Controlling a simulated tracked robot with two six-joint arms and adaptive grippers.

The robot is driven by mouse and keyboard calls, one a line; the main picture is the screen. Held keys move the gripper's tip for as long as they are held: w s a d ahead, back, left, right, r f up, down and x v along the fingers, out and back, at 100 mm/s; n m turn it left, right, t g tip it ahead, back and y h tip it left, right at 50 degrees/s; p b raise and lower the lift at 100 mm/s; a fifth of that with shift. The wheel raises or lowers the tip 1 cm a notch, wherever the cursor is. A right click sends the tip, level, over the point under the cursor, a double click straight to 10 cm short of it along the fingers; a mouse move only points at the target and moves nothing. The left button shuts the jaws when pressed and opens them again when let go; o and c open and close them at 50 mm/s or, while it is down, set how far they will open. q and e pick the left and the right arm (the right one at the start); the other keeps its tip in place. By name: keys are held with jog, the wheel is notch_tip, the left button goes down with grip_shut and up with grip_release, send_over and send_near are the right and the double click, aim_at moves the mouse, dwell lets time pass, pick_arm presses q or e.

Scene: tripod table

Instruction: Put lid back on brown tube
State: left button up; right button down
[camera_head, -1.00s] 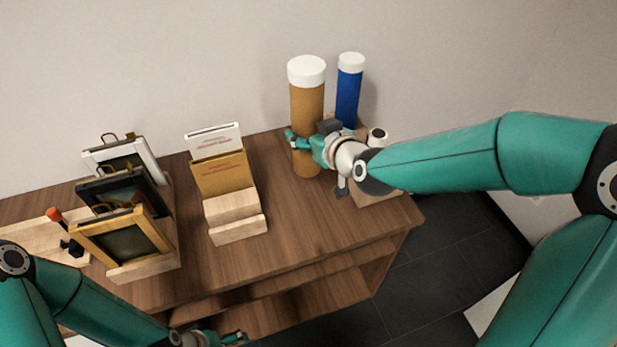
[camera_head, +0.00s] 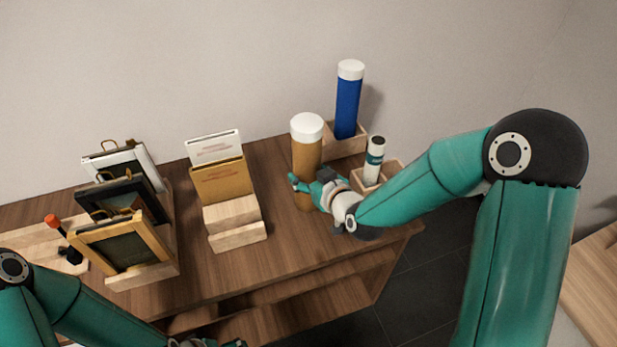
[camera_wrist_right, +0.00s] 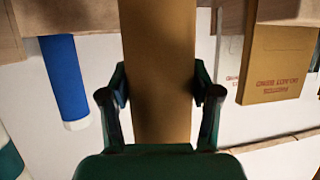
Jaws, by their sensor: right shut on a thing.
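The brown tube (camera_head: 306,155) stands upright near the table's back right, with a white lid (camera_head: 307,127) on its top end. My right gripper (camera_head: 307,184) is shut on the tube's lower part. In the right wrist view the brown tube (camera_wrist_right: 158,70) runs between the two fingers of my right gripper (camera_wrist_right: 160,92), and its lidded end is out of sight there. My left gripper (camera_head: 232,343) is at the bottom edge, below the table's front, mostly cut off; its fingers are too small to read.
A blue tube (camera_head: 347,107) with a white lid stands in a wooden holder behind right. A small white-and-green tube (camera_head: 374,160) stands in another holder. A wooden stand (camera_head: 236,222) with booklets and several frames (camera_head: 125,240) occupy the left. The table (camera_head: 290,245) is bare at front middle.

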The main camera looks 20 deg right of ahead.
jog(key=shift+f, duration=0.65)
jog(key=c, duration=0.7)
grip_release()
jog(key=shift+f, duration=0.1)
jog(key=o, duration=0.5)
jog(key=shift+c, duration=0.2)
